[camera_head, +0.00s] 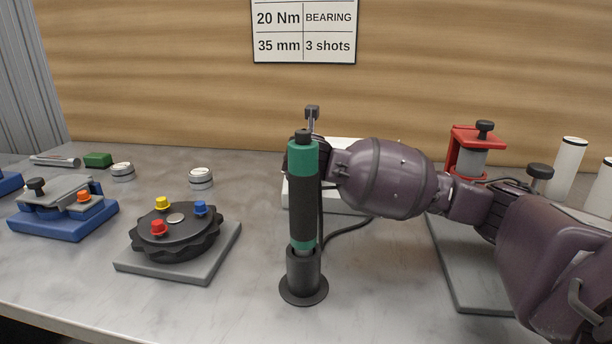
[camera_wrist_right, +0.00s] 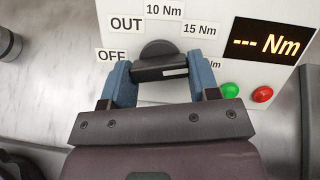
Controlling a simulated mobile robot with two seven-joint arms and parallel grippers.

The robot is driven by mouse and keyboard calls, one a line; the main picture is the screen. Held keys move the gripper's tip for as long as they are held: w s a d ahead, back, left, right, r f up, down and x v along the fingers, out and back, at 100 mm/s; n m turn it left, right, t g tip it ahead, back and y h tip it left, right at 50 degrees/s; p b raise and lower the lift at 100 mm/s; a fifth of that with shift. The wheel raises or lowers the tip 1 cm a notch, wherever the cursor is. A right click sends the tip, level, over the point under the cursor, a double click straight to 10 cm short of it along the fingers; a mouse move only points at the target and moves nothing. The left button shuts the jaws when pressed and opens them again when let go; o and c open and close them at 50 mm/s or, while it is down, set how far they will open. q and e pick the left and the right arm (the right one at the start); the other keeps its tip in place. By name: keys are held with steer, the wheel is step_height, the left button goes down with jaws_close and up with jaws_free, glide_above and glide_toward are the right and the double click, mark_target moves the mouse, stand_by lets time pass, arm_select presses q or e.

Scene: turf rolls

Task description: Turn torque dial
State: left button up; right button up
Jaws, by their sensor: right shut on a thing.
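The torque dial (camera_wrist_right: 157,50) is a black round knob with a raised bar and a short white mark on the bar. It sits on a white panel labelled OFF, OUT, 10 Nm and 15 Nm; another Nm label is partly hidden. My right gripper (camera_wrist_right: 162,72) is shut on the dial, its blue fingers at both ends of the bar. The panel's display (camera_wrist_right: 271,42) reads "--- Nm". In the head view the white unit (camera_head: 342,202) is mostly behind my right arm, and the dial is hidden. My left gripper is not in view.
A green and black driver (camera_head: 303,195) stands upright in a holder in front of my right wrist. A black turntable (camera_head: 175,236), a blue fixture (camera_head: 62,222) and a red press (camera_head: 478,140) stand around. Green (camera_wrist_right: 230,90) and red (camera_wrist_right: 262,94) buttons are beside my right fingers.

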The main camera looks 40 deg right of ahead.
steer(key=shift+f+m+h+b, duration=0.15)
steer(key=shift+m+h+b, duration=0.15)
steer(key=shift+m, duration=0.3)
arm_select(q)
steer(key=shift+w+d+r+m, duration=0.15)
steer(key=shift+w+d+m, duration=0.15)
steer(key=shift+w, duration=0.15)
arm_select(e)
steer(key=o, duration=0.9)
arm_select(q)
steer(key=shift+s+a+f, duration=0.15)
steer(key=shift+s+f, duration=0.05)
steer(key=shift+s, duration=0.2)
arm_select(e)
steer(key=shift+r, duration=0.2)
arm_select(q)
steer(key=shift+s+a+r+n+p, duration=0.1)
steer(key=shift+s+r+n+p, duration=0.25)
steer(key=shift+p, duration=0.55)
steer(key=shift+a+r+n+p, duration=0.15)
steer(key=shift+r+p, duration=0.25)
steer(key=shift+p, duration=0.5)
arm_select(e)
steer(key=shift+r, duration=9.95)
